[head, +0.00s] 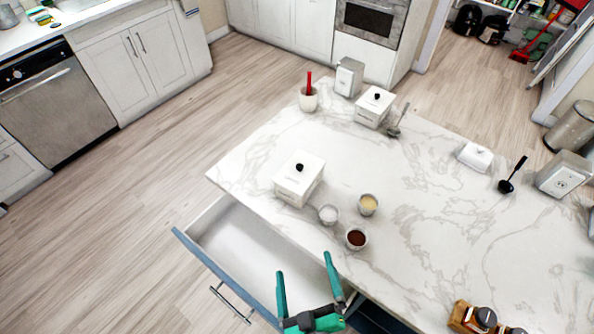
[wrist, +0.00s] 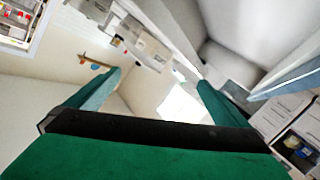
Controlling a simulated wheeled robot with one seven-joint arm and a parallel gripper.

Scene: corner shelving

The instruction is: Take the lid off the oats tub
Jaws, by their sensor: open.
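Two white square tubs with white lids and black knobs stand upright on the marble counter in the head view. The nearer tub (head: 296,190) is close to the counter's left edge, with its lid (head: 303,164) on. The farther tub (head: 369,118) stands toward the back, also with its lid (head: 384,100) on. I cannot read any label, so I cannot tell which is the oats tub. My green gripper (head: 305,268) is open and empty, low in the picture and well apart from both tubs. In the wrist view the gripper (wrist: 157,80) shows no tub between its fingers.
Three small cups, one with dark contents (head: 356,238), stand right of the nearer tub. An open drawer (head: 240,250) juts out below the counter's left edge. A utensil pot (head: 308,100) and a grey box (head: 348,77) stand at the back. Jars (head: 484,318) stand at lower right.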

